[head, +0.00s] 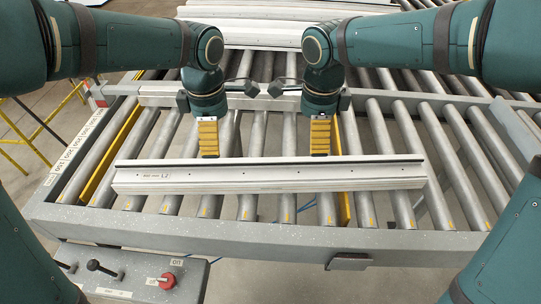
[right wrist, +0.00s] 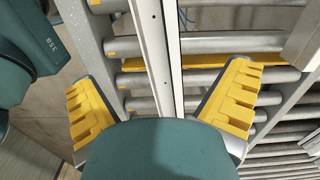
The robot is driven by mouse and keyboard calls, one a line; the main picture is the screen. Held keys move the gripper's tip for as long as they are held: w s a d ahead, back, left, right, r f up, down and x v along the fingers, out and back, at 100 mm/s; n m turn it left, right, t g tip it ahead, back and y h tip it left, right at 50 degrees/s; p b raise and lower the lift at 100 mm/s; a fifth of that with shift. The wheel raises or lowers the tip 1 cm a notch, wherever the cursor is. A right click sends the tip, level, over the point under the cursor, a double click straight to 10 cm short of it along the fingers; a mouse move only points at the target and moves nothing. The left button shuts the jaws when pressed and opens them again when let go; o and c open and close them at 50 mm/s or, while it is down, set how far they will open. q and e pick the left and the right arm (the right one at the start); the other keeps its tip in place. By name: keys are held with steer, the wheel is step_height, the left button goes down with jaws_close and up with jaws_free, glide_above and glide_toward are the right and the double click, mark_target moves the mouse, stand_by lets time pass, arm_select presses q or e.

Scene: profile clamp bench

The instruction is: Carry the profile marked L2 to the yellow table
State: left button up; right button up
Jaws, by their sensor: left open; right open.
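The profile marked L2 (head: 270,180) is a long silver bar lying crosswise on the rollers, its label near its left end. My left gripper (head: 208,152) is over the left part of the profile and my right gripper (head: 320,150) over the right part. Both point down with yellow ribbed finger pads showing just behind the profile; their front fingers are hard to make out. In the right wrist view, my right gripper (right wrist: 160,78) is wide open, with the profile (right wrist: 153,40) running between its two yellow fingers, apart from both. I cannot identify the yellow table.
The roller bench (head: 200,232) has a grey frame and bare rollers at right. More profiles (head: 262,30) are stacked at the back. Yellow bars (head: 45,135) stand on the floor at left. A control box (head: 135,275) with a lever and red knob is at front left.

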mark_target(307, 172)
arm_select(q)
steer(key=shift+s, duration=0.35)
arm_select(e)
steer(key=shift+s+r, duration=0.1)
steer(key=shift+s, duration=0.25)
arm_select(q)
step_height(307, 172, down, 14)
steer(key=shift+w+r, duration=0.1)
steer(key=shift+r, duration=0.05)
arm_select(e)
step_height(307, 172, down, 14)
steer(key=shift+w+r, duration=0.1)
arm_select(q)
steer(key=c, duration=1.1)
arm_select(e)
steer(key=c, duration=1.1)
arm_select(q)
steer(key=shift+c, duration=0.6)
arm_select(e)
steer(key=shift+c, duration=0.5)
